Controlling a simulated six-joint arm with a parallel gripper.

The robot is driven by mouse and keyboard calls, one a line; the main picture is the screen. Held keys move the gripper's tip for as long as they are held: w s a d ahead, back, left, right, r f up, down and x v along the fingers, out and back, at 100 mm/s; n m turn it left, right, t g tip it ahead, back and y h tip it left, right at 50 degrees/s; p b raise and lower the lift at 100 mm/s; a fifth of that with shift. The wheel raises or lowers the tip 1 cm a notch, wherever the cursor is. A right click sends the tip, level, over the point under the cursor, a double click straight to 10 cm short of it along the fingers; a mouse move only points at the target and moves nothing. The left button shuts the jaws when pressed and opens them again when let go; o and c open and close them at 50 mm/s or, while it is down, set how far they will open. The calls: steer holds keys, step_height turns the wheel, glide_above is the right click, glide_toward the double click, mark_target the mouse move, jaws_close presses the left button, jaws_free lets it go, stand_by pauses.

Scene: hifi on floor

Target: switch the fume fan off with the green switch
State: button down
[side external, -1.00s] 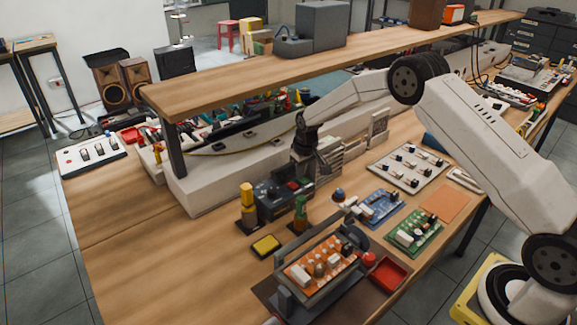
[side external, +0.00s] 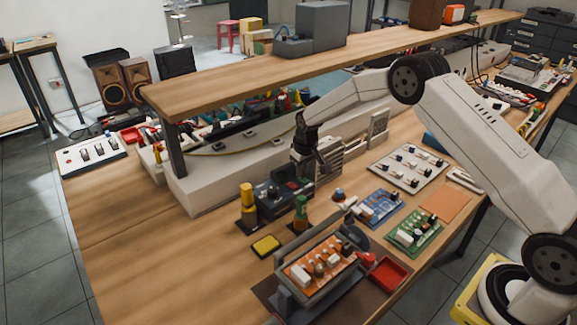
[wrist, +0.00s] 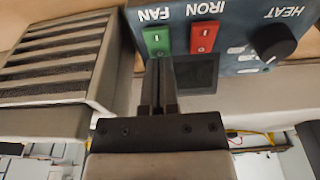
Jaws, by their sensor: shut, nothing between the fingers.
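The green switch (wrist: 157,40) sits under the upside-down label FAN on a dark blue control panel (wrist: 230,20) in the wrist view. It bears a white mark; I cannot tell which way it is tipped. My gripper (wrist: 159,64) is shut and empty, its fingertips at the green switch's lower edge in the picture. I cannot tell whether they touch it. In the side view my gripper (side external: 319,158) points down behind the dark control unit (side external: 283,196); the green switch is not distinguishable there.
A red switch (wrist: 203,37) labelled IRON sits close beside the green one, then a black HEAT knob (wrist: 273,42). A slatted grey box (wrist: 60,60) stands close at the left. Yellow-topped (side external: 247,200) and green-handled (side external: 301,210) tools stand by the control unit.

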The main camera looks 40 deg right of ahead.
mark_target(302, 179)
steer(key=shift+r, duration=3.1)
steer(key=shift+s+r, duration=0.1)
steer(key=shift+s+a+r, duration=0.1)
steer(key=shift+s, duration=0.1)
steer(key=s+a+r, duration=0.1)
steer(key=s+a, duration=0.1)
steer(key=s, duration=0.8)
steer(key=s+a+r, duration=0.2)
steer(key=s, duration=0.8)
steer(key=s+a+r, duration=0.2)
steer(key=s, duration=0.8)
steer(key=shift+s+t, duration=0.25)
steer(key=shift+t, duration=0.15)
steer(key=shift+r, duration=0.1)
